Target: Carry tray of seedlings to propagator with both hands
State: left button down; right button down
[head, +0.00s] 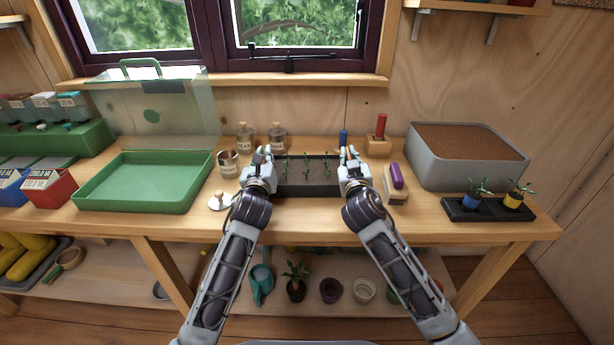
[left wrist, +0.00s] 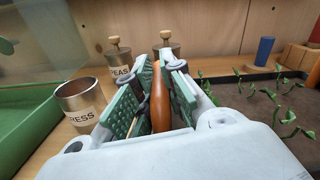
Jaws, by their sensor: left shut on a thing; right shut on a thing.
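The dark seedling tray (head: 308,188) is on the bench between my two hands, with several small green seedlings in dark soil. In the left wrist view its soil (left wrist: 270,112) shows at the right. My left gripper (head: 260,165) is shut at the tray's left end, its green pads (left wrist: 152,98) around an orange-brown handle (left wrist: 161,102). My right gripper (head: 349,162) is shut at the tray's right end; its grip is hidden. The propagator is an empty green base (head: 140,203) at the left, its clear lid (head: 170,105) raised behind it. I cannot tell whether the tray touches the bench.
A metal tin (head: 228,164) and a small pale round lid (head: 220,202) stand between propagator and tray. Two lidded tins (head: 277,138) stand behind. A purple-topped brush or block (head: 396,182), a grey soil tub (head: 465,165) and a black pot holder (head: 487,213) are at the right.

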pick_arm(q)
jog(key=shift+r, duration=0.3)
pick_arm(e)
jog(key=shift+r, duration=0.15)
